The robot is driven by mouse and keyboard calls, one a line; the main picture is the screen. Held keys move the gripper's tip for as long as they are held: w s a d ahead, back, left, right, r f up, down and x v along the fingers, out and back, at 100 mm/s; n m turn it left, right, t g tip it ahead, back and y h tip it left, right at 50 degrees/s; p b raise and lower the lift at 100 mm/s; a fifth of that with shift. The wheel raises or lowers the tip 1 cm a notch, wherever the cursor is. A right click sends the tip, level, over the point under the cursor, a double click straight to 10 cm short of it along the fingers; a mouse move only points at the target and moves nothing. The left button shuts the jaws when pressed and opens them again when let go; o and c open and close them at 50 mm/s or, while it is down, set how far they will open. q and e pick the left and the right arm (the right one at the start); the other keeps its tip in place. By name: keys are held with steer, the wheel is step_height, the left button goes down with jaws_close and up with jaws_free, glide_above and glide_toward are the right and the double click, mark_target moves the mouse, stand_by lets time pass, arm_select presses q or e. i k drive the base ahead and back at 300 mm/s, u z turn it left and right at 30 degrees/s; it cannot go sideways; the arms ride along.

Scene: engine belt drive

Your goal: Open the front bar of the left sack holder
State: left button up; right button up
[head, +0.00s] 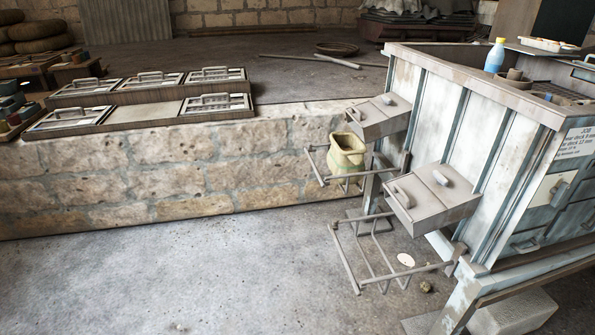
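Two metal sack holders stick out from the side of the pale machine. The farther one, further left in the picture, has its front bar (316,166) across its outer end. A yellow-green open-mouthed sack (346,158) sits in that holder. The nearer holder has a longer front bar (344,258) and holds no sack; its frame of thin rods is open over the floor. I cannot tell from this view whether either bar is latched. Neither of my grippers is in view.
Grey boxes with handles, one far (378,118) and one near (432,198), jut out above the holders. The machine (450,130) fills the right side. A low stone wall (150,170) runs behind. The concrete floor (200,280) at front left is clear.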

mark_target(307, 151)
steer(key=u, duration=1.25)
steer(key=i, duration=2.9)
steer(key=z, duration=2.2)
